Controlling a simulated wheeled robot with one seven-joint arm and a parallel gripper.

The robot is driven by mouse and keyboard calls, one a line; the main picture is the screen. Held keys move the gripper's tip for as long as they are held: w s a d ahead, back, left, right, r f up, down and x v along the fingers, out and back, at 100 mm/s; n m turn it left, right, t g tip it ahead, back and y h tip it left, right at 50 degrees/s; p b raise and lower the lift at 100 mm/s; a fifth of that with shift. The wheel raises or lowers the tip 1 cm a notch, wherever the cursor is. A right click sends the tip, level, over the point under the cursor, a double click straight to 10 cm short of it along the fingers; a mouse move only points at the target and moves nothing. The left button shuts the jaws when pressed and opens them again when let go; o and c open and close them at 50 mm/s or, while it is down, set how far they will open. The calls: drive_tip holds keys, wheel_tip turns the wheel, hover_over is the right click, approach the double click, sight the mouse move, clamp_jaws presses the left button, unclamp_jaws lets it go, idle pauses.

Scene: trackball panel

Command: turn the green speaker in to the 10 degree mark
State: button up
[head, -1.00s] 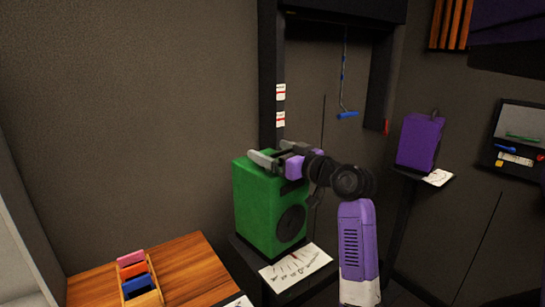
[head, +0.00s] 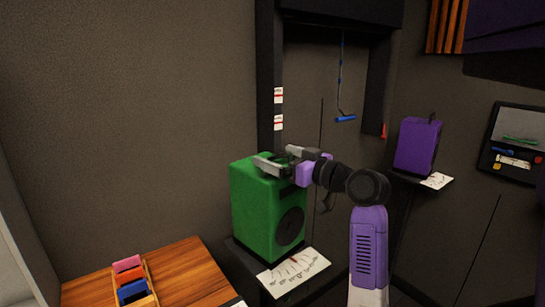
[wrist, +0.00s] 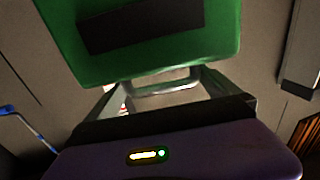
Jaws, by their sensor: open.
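The green speaker (head: 254,208) stands upright on a dark stand in the head view, its round black driver facing right. A white card with a fan of marks (head: 297,272) lies at its front foot; the numbers are too small to read. My gripper (head: 272,160) is open at the top of the speaker, its grey fingers spread across the upper edge. In the wrist view the green body with a dark slot (wrist: 150,32) fills the top, beyond the finger ends. I cannot tell whether the fingers touch the speaker.
A purple speaker (head: 417,146) stands on another stand at the right, with a small white card. A blue-handled hanging pull (head: 345,118) is behind my arm. A wooden table (head: 185,275) with colored blocks in a rack is at lower left. A dark wall panel (head: 515,150) is at far right.

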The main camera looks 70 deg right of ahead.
drive_tip(key=v, duration=0.5)
drive_tip(key=shift+b, duration=0.3)
